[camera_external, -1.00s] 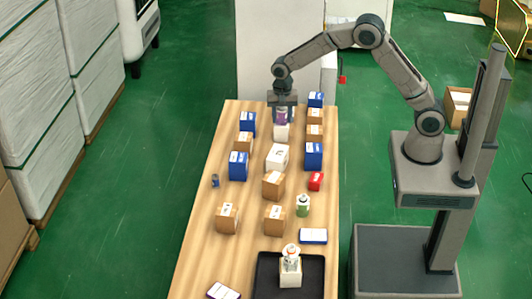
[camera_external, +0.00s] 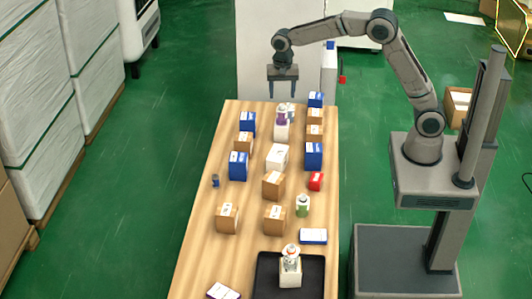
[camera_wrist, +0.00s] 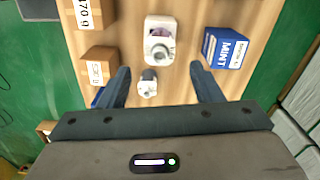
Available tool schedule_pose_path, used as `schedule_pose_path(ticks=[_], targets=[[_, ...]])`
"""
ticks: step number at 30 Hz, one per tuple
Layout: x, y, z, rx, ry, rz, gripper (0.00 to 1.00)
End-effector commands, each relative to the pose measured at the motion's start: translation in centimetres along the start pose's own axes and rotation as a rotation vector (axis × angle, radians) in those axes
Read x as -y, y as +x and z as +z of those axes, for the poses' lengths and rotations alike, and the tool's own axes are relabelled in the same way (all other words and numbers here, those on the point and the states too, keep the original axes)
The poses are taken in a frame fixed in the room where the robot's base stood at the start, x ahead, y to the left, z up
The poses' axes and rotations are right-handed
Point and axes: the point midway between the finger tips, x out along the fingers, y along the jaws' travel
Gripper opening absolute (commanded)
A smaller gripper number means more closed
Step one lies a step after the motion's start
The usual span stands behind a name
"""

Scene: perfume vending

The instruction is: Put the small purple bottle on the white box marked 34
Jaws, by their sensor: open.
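The small purple bottle (camera_external: 281,117) stands upright on a white box (camera_external: 281,132) near the far end of the table. I cannot read a 34 on the box. My gripper (camera_external: 284,95) is open and empty, raised above and behind the bottle, fingers pointing down. Nothing is between its fingertips at their height. A small silver-capped bottle (camera_wrist: 148,83) shows lower between the fingers in the wrist view.
A blue MINT box (camera_wrist: 227,48) and brown boxes (camera_wrist: 97,67) flank the white box. Another white box (camera_external: 277,157) stands nearer the front. A black tray (camera_external: 314,280) holds a bottle on a pale box. The table's left front is mostly clear.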

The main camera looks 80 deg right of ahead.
Motion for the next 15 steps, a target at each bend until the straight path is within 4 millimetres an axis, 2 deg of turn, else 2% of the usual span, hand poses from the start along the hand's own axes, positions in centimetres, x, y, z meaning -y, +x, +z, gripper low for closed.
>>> schedule_pose_path(ticks=[5, 8, 11, 15], targets=[[-0.2, -1.6, 0.1, 0.0, -0.009, -0.002, 0.59], [-1.1, -2.6, 0.8, 0.001, -0.059, -0.014, 0.59], [-3.2, -4.1, 2.3, 0.0, -0.168, -0.037, 0.59], [-7.3, -6.2, 5.2, -0.011, -0.386, -0.08, 0.59]])
